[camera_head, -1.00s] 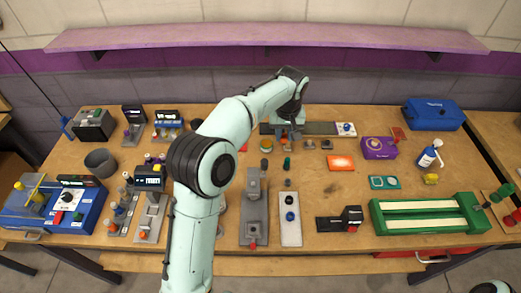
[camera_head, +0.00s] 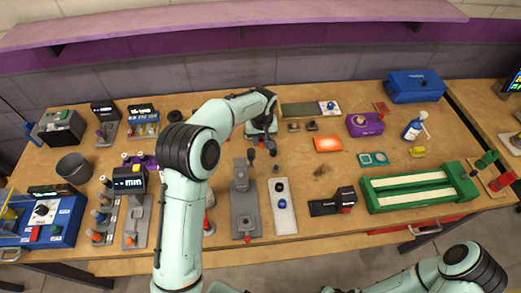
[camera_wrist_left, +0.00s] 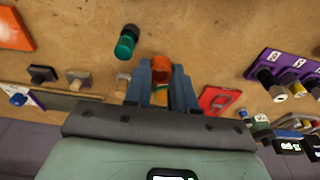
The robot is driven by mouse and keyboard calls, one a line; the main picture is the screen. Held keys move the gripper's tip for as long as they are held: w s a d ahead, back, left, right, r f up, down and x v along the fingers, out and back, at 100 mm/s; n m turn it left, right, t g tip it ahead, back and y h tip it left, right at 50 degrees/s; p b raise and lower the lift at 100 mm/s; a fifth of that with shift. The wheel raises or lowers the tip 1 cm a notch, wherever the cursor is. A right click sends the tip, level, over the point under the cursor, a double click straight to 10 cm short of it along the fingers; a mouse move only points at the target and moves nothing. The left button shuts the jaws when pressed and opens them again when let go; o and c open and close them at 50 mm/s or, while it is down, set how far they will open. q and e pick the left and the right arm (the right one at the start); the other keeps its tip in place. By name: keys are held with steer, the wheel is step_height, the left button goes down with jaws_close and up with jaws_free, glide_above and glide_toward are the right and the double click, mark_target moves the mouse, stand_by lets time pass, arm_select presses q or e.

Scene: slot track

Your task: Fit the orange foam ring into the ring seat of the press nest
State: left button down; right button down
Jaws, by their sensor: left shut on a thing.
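My left gripper (camera_wrist_left: 161,84) is shut on an orange ring-like piece (camera_wrist_left: 161,66), which shows between the two blue-grey fingertips in the left wrist view. I take it to be the orange foam ring. In the head view my left gripper (camera_head: 263,138) is low over the middle of the bench, and the held piece is hidden or too small to make out. A grey upright fixture (camera_head: 244,205) stands nearer than the gripper; I cannot tell whether it is the press nest, and no ring seat is clear. My right gripper is not in view.
A green-topped black peg (camera_wrist_left: 127,42) is close to the held piece. A red plate (camera_wrist_left: 218,99) lies beside the fingers.

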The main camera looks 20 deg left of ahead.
mark_target(261, 154)
arm_select(q)
steer(key=shift+f, duration=3)
steer(key=shift+f, duration=0.2)
steer(key=c, duration=1.2)
jaws_free()
steer(key=shift+r, duration=0.1)
